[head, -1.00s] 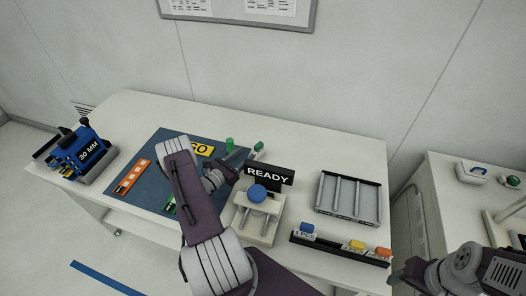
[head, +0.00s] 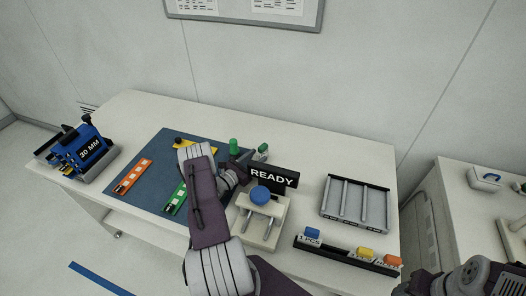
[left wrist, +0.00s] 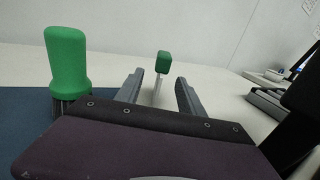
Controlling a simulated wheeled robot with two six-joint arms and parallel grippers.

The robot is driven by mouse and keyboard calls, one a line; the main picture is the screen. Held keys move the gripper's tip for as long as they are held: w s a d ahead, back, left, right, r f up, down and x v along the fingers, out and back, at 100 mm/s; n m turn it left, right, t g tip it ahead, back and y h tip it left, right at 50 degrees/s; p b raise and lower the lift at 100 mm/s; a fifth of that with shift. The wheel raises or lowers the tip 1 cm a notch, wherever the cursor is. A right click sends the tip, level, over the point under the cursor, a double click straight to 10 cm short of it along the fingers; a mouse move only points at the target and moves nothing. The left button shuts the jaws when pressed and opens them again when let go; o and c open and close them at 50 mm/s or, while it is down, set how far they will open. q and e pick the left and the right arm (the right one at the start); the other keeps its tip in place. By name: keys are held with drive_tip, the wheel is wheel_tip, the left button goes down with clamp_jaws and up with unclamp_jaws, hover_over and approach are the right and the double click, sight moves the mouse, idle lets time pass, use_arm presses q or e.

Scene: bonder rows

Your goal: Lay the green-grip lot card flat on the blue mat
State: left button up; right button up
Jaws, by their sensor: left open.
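A small green grip (head: 263,149) stands upright at the right edge of the blue mat (head: 150,190), behind the READY sign. In the left wrist view the green grip (left wrist: 164,62) sits on a thin pale body, seen nearly edge-on; this looks like the lot card. My left gripper (head: 247,161) is open, its two fingers either side of that grip in the picture, with the grip beyond the tips and not held. A thicker green handle (left wrist: 68,65) stands to the left of the fingers. My right gripper (head: 402,290) is partly cut off at the bottom right.
A black READY sign (head: 272,179) and a fixture with a blue knob (head: 261,194) stand close to my left gripper. Orange (head: 133,177) and green (head: 175,198) strips lie on the mat. A grey rack (head: 356,202) stands to the right.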

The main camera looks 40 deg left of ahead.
sight(263, 151)
use_arm(q)
drive_tip(key=w, duration=0.4)
drive_tip(key=shift+w+d+r+p, duration=0.2)
drive_tip(key=shift+w+p, duration=0.05)
drive_tip(key=shift+p, duration=0.05)
clamp_jaws()
wheel_tip(263, 151, up, 18)
drive_tip(key=shift+s, duration=0.1)
idle(0.4)
